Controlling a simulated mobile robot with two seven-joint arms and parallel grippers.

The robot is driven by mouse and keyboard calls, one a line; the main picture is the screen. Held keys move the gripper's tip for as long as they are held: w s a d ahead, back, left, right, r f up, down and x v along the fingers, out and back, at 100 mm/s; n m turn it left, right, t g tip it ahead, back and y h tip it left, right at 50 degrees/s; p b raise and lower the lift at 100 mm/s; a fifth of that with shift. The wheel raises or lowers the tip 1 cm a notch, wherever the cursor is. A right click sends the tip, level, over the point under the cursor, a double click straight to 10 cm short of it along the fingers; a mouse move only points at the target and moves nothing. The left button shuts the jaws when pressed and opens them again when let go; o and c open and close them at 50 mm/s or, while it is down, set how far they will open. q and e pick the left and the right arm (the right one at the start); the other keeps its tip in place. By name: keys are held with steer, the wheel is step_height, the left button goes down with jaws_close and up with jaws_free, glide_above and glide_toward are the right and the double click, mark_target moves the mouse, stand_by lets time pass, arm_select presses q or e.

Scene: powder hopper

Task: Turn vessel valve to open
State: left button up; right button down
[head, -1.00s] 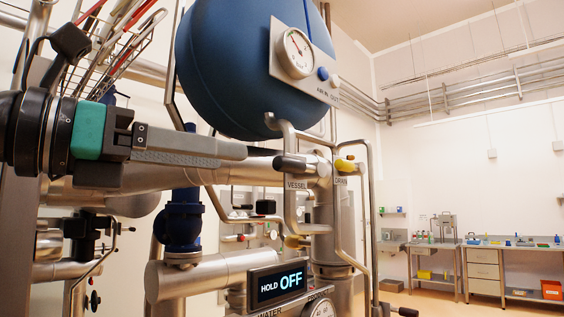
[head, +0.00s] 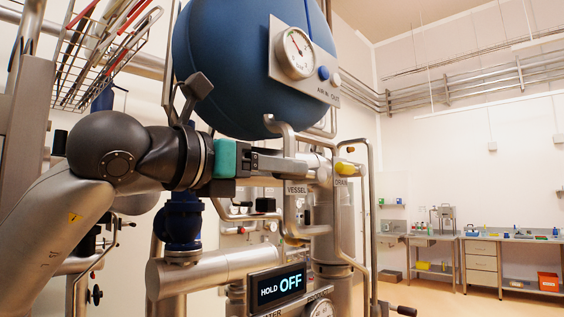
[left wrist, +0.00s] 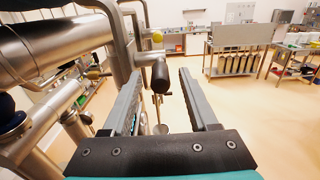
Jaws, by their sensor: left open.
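My left gripper (left wrist: 160,88) is open and holds nothing. In the head view my left gripper (head: 304,167) reaches from the left to just above the VESSEL label (head: 297,189). Its fingers largely hide the valve handle there. The blue vessel (head: 245,70) hangs above, with a round gauge on its panel. My right gripper is in neither view.
The yellow DRAIN valve handle (head: 345,169) is close to the right of the fingertips. Bent steel pipes (head: 372,215) stand around the valve. A display (head: 277,287) below reads HOLD OFF. Workbenches (head: 510,240) stand far back right, with open floor before them.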

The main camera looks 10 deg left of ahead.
arm_select(q)
steer(key=shift+w+d, duration=0.35)
steer(key=shift+w, duration=0.15)
jaws_close()
stand_by(1.2)
